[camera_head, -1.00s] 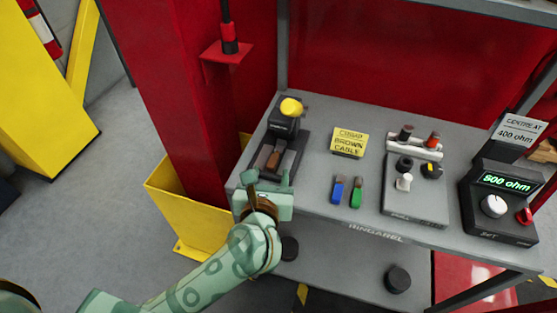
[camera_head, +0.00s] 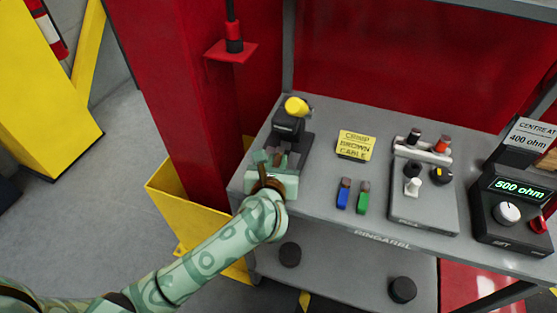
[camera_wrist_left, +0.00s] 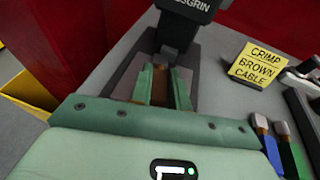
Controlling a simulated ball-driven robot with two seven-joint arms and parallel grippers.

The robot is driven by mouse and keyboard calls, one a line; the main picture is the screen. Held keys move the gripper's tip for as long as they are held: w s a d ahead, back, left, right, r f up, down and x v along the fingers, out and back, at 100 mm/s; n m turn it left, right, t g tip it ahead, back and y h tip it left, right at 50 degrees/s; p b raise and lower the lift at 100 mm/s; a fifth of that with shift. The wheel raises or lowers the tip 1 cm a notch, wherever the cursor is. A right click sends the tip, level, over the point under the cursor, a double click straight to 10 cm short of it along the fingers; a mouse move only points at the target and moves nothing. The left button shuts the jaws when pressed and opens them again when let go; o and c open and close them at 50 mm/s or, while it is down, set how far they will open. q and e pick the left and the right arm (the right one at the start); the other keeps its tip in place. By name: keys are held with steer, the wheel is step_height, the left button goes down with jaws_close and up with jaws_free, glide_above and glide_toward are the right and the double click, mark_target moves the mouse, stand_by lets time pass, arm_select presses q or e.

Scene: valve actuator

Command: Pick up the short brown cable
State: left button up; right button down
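The short brown cable (camera_wrist_left: 161,90) lies in the bed of a black crimping tool (camera_head: 288,128) with a yellow knob, at the left end of the grey bench. My left gripper (camera_head: 272,160) is over the front of this tool. In the left wrist view its two green fingers (camera_wrist_left: 163,84) stand apart, one on each side of the brown cable. I cannot tell whether they touch it. In the head view the fingers and hand hide most of the cable. My right gripper is in neither current view.
A yellow sign (camera_head: 356,146) reads "CRIMP BROWN CABLE". A blue cable (camera_head: 343,195) and a green cable (camera_head: 362,198) lie to the right of my gripper. A grey switch box (camera_head: 424,190) and a meter reading 500 ohm (camera_head: 512,210) stand farther right. A red post (camera_head: 185,110) rises at the left.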

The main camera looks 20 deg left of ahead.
arm_select(q)
jaws_close()
